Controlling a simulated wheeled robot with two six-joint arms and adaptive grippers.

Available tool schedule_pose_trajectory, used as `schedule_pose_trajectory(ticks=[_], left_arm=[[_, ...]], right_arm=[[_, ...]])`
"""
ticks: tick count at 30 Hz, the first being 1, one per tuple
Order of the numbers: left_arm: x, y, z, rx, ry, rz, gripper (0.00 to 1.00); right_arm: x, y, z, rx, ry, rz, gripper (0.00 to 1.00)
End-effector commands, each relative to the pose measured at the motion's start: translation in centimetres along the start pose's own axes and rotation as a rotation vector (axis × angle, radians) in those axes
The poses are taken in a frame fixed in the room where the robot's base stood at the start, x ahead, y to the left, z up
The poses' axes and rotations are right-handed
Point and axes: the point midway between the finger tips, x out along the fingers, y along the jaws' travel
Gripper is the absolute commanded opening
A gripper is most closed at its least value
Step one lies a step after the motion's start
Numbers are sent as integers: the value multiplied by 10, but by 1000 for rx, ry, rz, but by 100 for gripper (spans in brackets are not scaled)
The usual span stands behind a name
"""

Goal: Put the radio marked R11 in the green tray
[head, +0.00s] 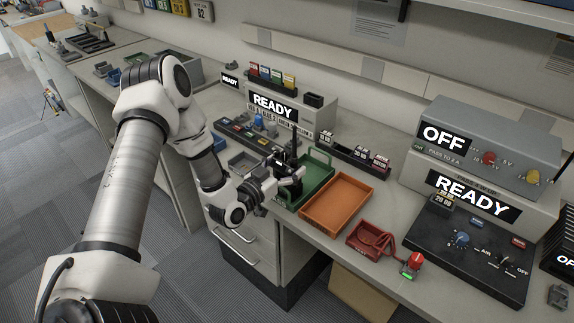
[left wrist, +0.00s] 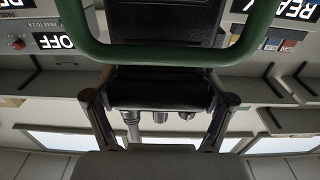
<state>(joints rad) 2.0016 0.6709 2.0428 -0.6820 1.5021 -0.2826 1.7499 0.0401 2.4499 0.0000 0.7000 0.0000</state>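A black handheld radio (head: 292,163) stands about upright, antenna up, at the left end of the green tray (head: 318,184). My left gripper (head: 287,184) is at that radio. In the left wrist view the left gripper (left wrist: 160,98) has a finger on each side of the dark radio body (left wrist: 160,88), shut on it, with its knobs and antenna base showing. The green tray's handle (left wrist: 160,57) crosses in front of the radio's lower part. I cannot read the radio's marking or tell whether its base touches the tray floor. My right gripper is not in view.
An orange tray (head: 337,204) lies right of the green one, then a small red tray (head: 366,238) and a red-topped device (head: 412,263). A grey tray (head: 243,163) is to the left. Behind stand a charger rack (head: 250,135) and a READY box (head: 318,118).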

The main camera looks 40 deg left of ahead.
Motion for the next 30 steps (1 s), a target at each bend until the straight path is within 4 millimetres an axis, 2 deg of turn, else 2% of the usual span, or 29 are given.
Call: schedule_pose_trajectory(ticks=[14, 17, 24, 30], left_arm=[[-1, 0, -6, 0, -1, -1, 100], [-17, -2, -3, -3, -4, -4, 100], [-79, -2, -5, -8, -4, -8, 100], [-114, -1, -5, -2, -2, -4, 100]], right_arm=[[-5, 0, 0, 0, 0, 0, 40], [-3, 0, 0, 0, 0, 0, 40], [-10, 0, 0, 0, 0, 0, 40], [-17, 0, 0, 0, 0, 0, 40]])
